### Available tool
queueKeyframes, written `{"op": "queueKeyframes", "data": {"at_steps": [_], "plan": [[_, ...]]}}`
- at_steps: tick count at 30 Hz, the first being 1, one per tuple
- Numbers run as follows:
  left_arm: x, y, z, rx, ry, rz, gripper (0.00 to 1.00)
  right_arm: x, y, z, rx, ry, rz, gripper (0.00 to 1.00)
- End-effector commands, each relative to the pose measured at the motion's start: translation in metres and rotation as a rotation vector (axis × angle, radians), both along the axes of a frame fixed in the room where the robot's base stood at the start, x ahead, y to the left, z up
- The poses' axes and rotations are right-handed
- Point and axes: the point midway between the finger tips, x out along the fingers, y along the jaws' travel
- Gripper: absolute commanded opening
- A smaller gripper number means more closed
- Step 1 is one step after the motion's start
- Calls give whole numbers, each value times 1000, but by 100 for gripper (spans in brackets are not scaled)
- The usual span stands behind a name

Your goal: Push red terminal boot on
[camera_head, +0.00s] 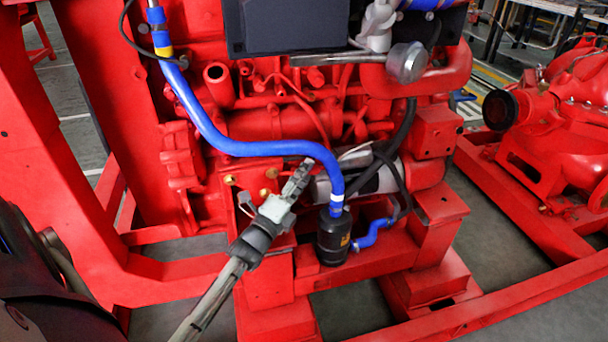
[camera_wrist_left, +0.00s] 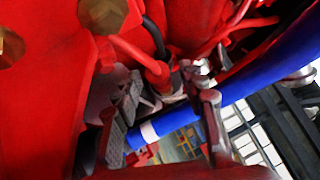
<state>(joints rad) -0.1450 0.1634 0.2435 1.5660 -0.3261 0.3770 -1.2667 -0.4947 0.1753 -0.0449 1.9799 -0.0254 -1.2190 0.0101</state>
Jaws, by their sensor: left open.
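In the left wrist view, a red cable ends in a red boot-like piece (camera_wrist_left: 158,74), which looks like the terminal boot. It sits just beyond the fingertips, near a pale metal part. I cannot tell whether it is seated on a terminal. My left gripper (camera_head: 297,181) reaches up to the lower front of the red engine (camera_head: 265,124), beside the starter area. Its fingers also show in the wrist view (camera_wrist_left: 170,98), open and apart, with no clear grip on anything. The boot cannot be made out in the head view. My right gripper is not in view.
A thick blue hose (camera_head: 250,149) runs down to a black filter canister (camera_head: 333,238) just right of my left gripper. Black cables (camera_head: 403,135) hang further right. Red frame beams (camera_head: 175,278) lie below. A red pump (camera_head: 560,125) stands at the far right.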

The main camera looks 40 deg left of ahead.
Motion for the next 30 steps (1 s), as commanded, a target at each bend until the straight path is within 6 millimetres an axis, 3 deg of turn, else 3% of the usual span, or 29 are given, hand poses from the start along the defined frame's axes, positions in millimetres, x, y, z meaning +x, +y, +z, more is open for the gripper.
{"op": "queueKeyframes", "data": {"at_steps": [6, 17, 26, 29, 30], "plan": [[0, 0, 0, 0, 1, 0, 41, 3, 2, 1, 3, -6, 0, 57], [0, 0, 0, 0, 1, 0, 0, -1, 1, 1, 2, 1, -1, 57], [1, -1, -1, -1, 0, 0, 0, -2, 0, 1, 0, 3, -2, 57], [9, -8, -2, -3, -1, -1, 0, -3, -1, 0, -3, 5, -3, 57], [15, -13, -2, -4, -3, -2, 0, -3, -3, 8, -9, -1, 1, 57]]}}
